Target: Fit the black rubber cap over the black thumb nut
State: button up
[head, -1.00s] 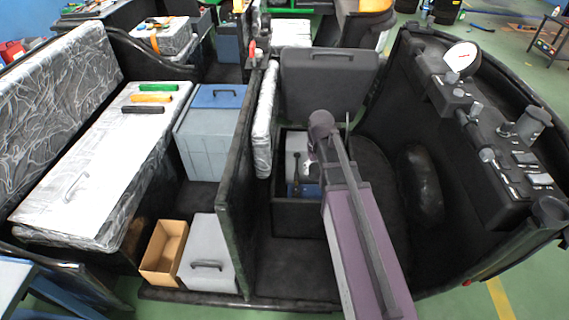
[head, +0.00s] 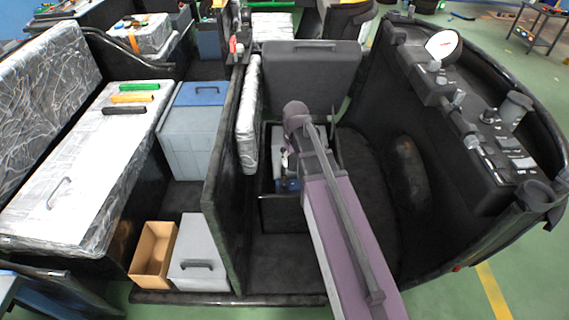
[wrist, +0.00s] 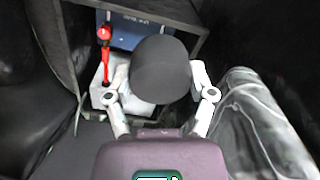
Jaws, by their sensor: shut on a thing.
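The black rubber cap (wrist: 161,70) is a smooth, rounded dark piece in the middle of the wrist view. My gripper (wrist: 158,82) is shut on it, with one pale finger on each side. The cap hides part of what lies beyond it, and I cannot make out the black thumb nut. A pale battery-like block with a blue labelled part (wrist: 135,30) sits inside a dark compartment behind the cap. In the head view my gripper (head: 287,161) is small, low in the dark compartment and partly covered by my own arm.
A red knob and stem (wrist: 104,50) stand left of the cap. The dark compartment wall (wrist: 58,50) is at left, and crinkled silvery wrapping (wrist: 250,115) is close at right. In the head view, an upright dark lid (head: 310,75) stands behind the compartment and a partition (head: 225,185) at its left.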

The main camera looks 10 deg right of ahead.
aim_at(284, 182)
jog(key=w+f+n+b, duration=0.9)
jog(key=w+f+b, duration=0.4)
jog(key=f+b, duration=0.1)
jog(key=shift+w+a+f, duration=0.2)
jog(key=shift+a+f, duration=0.25)
jog(key=shift+f+b, duration=0.2)
jog(key=shift+b, duration=0.2)
notch_tip(284, 182, down, 8)
jog(key=b, duration=0.8)
jog(key=shift+f+b, duration=2.15)
jog(key=shift+b, duration=0.05)
dwell(2.1)
jog(key=o, duration=0.9)
jog(key=shift+c, duration=0.2)
